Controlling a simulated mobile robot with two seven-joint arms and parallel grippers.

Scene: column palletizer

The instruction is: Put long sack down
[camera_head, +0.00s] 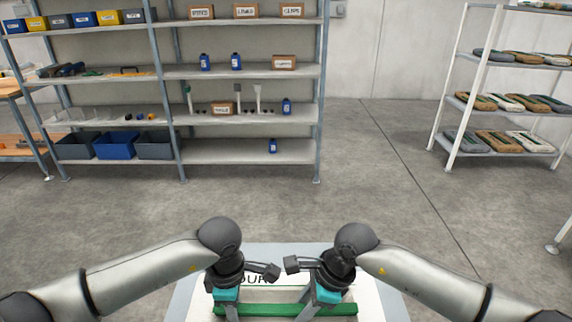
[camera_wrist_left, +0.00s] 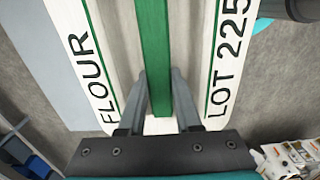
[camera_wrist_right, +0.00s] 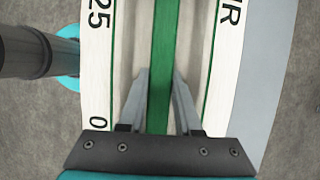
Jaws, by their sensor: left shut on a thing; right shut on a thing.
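The long sack is white with green lines and black FLOUR and LOT lettering, and a green strip runs along its middle. It lies level and crosswise at the bottom centre of the head view (camera_head: 350,290), partly hidden by my grippers. It fills much of the left wrist view (camera_wrist_left: 220,65) and the right wrist view (camera_wrist_right: 98,65). My left gripper (camera_head: 230,310) and right gripper (camera_head: 312,308) point down, side by side, shut on the sack's middle ridge. The wrist views show their fingers on either side of the green strip. I cannot tell whether the sack's underside touches anything.
A pale grey flat surface (camera_head: 186,298) shows around and below the sack. A wide shelf (camera_head: 240,118) with bins and bottles stands at the back left. A white rack (camera_head: 480,103) with several folded sacks stands at the right. The floor (camera_head: 300,205) between is clear.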

